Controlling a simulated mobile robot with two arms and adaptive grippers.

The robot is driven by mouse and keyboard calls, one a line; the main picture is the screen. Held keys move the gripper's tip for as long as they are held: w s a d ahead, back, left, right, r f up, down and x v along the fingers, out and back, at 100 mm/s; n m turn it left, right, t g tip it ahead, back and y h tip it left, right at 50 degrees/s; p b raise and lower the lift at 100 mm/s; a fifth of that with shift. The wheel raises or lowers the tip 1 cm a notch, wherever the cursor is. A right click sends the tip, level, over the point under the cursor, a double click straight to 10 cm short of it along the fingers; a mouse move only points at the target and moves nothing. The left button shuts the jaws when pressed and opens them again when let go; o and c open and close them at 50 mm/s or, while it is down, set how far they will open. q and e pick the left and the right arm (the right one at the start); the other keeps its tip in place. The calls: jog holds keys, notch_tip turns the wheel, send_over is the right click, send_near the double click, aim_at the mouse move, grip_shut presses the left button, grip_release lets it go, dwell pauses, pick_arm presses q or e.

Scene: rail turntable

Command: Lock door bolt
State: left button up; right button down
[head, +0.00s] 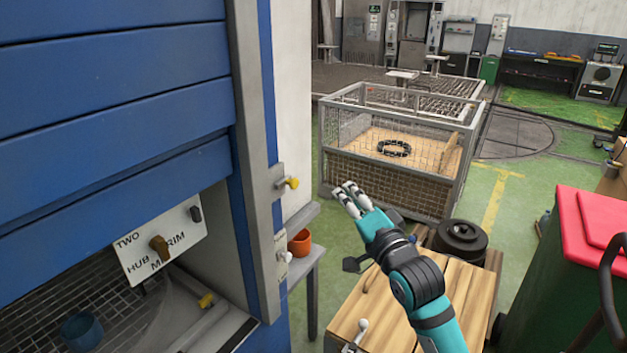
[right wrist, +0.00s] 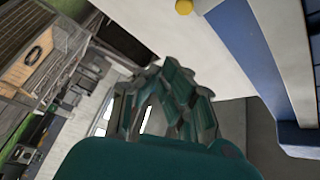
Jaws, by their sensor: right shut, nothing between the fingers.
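The blue slatted door (head: 110,100) fills the left side of the head view, with a grey metal frame (head: 250,130) along its right edge. A bolt with a yellow knob (head: 291,183) is mounted on that frame; a yellow knob also shows at the top of the right wrist view (right wrist: 183,7). A second fitting with a pale knob (head: 285,256) sits lower on the frame. My right gripper (head: 348,190) is shut and empty, apart from the yellow knob and to its right. Its fingers also show in the right wrist view (right wrist: 165,95). My left gripper is not in view.
A wire-mesh crate (head: 335,160) stands behind my right gripper. A wooden-topped cabinet (head: 465,300) is below my right arm, and a green bin with a red lid (head: 590,225) is at right. An orange pot (head: 300,242) stands on a small grey table beside the frame.

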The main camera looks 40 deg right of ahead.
aim_at(288, 183)
jog(key=shift+s+a+r, duration=0.1)
jog(key=shift+r, duration=0.25)
jog(key=p+x, duration=0.4)
jog(key=x, duration=0.6)
jog(key=a, duration=0.1)
jog(key=a+f, duration=0.2)
jog(key=shift+s+a+p, duration=0.25)
jog(key=shift+a+p, duration=0.05)
jog(key=shift+p, duration=0.05)
